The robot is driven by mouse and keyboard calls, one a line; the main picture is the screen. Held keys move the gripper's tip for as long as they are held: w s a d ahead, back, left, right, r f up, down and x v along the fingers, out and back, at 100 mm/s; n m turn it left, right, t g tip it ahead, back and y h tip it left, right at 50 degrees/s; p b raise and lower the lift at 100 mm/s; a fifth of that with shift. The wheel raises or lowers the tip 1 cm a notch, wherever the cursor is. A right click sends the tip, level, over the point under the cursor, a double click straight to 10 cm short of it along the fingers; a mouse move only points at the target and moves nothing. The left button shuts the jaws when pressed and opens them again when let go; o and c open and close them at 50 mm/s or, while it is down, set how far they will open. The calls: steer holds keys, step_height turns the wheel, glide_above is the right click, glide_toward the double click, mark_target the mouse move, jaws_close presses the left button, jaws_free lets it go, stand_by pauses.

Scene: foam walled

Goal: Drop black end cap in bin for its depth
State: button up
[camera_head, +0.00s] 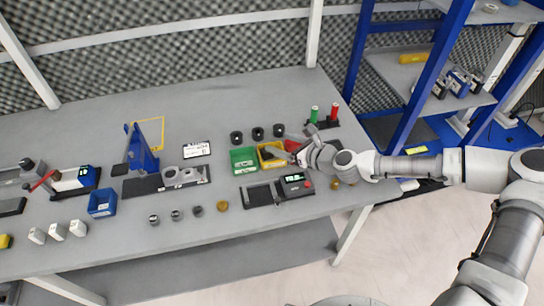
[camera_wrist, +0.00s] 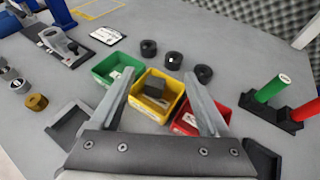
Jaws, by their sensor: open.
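Three black round end caps stand in a row behind the bins, left (camera_wrist: 148,48), middle (camera_wrist: 173,59) and right (camera_wrist: 204,73) in the wrist view. In front of them are a green bin (camera_head: 243,168), a yellow bin (camera_wrist: 140,106) and a red bin (camera_wrist: 184,127). A dark blocky piece (camera_wrist: 155,87) is inside the yellow bin; I cannot tell whether it is an end cap. My gripper (camera_wrist: 158,74) is open over the yellow bin, one finger on each side of that piece, with no grip on it. The right finger hides part of the red bin.
A stand with green (camera_wrist: 272,88) and red (camera_wrist: 306,110) cylinders is right of the bins. A gauge with a lit display (camera_head: 294,178) sits in front of them. Several small cylinders and a blue bin (camera_head: 103,203) are to the left. Bare table lies behind the caps.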

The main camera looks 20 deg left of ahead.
steer(key=shift+d, duration=0.1)
steer(key=v, duration=1.7)
steer(key=shift+s, duration=0.2)
steer(key=shift+d, duration=0.1)
